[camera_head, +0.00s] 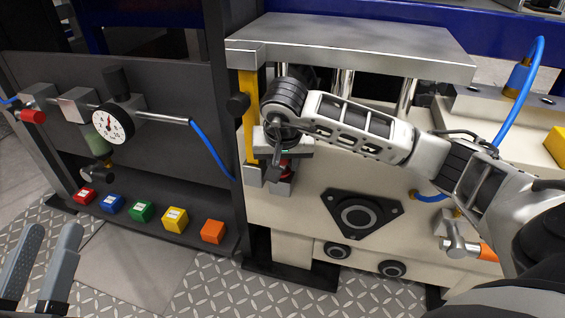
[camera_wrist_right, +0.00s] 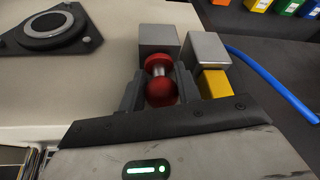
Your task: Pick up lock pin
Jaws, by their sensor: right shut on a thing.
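The lock pin, red with a round knob and a pale metal neck, shows between the fingers in the right wrist view (camera_wrist_right: 160,92). Its far end is at a grey metal block (camera_wrist_right: 160,40); I cannot tell whether it is still seated there. My right gripper (camera_wrist_right: 160,95) is shut on the pin. In the head view the right gripper (camera_head: 285,165) is at the front left of the machine, beside the yellow bar, and mostly hides the pin. My left gripper (camera_head: 53,235) is open and empty at the lower left, its two grey fingers apart.
A grey metal plate (camera_head: 350,45) overhangs my right arm. A yellow upright bar (camera_head: 249,115) stands left of the gripper. A dark panel with a gauge (camera_head: 110,122) and blue hose (camera_head: 207,150) is further left, above several coloured blocks. The lower-left floor is open.

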